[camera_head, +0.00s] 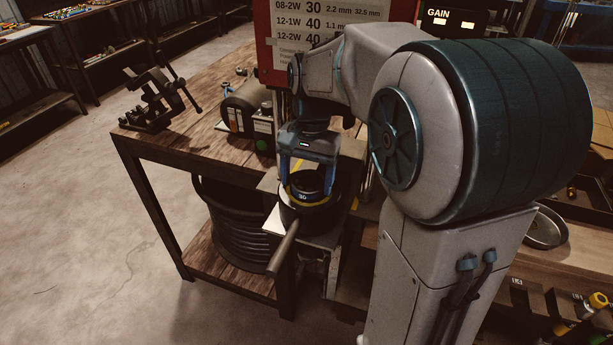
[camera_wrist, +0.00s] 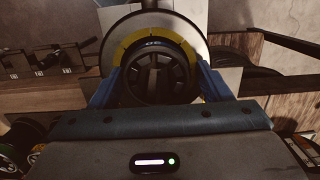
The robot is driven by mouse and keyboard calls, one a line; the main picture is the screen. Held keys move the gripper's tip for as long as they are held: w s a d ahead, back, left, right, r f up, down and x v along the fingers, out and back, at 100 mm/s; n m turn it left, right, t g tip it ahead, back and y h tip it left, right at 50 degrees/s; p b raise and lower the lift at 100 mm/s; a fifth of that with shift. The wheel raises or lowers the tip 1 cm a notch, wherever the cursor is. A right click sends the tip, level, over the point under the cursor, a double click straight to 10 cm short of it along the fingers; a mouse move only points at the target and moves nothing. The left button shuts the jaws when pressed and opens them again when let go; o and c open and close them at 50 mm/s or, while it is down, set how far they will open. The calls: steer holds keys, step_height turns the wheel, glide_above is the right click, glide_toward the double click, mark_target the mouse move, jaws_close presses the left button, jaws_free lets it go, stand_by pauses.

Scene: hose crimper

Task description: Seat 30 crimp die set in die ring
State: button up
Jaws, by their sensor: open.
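The 30 crimp die set (camera_head: 304,196) is a dark round piece with a blue band marked 30. It sits in the mouth of the black die ring (camera_head: 312,217) of the crimper, with a yellow rim around it. In the wrist view the die set (camera_wrist: 154,72) shows its dark segments inside a partial yellow band and the wide grey die ring (camera_wrist: 187,32). My gripper (camera_head: 306,189) points down over it, open, with one blue finger on each side of the die set. The fingertips are close to its sides; whether they touch is unclear. How deep the die set sits cannot be told.
A motor unit (camera_head: 246,107) with a green button stands on the wooden bench (camera_head: 190,95) behind the crimper. A lever handle (camera_head: 284,247) sticks out in front. A bench vise (camera_head: 155,103) stands at the left, and a red sign board (camera_head: 330,22) rises behind my arm.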

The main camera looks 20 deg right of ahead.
steer(key=shift+s+d+f, duration=0.25)
steer(key=shift+s+f, duration=0.05)
steer(key=shift+f, duration=0.25)
step_height(320, 180, up, 8)
steer(key=w, duration=0.1)
steer(key=shift+r, duration=0.25)
steer(key=shift+d, duration=0.1)
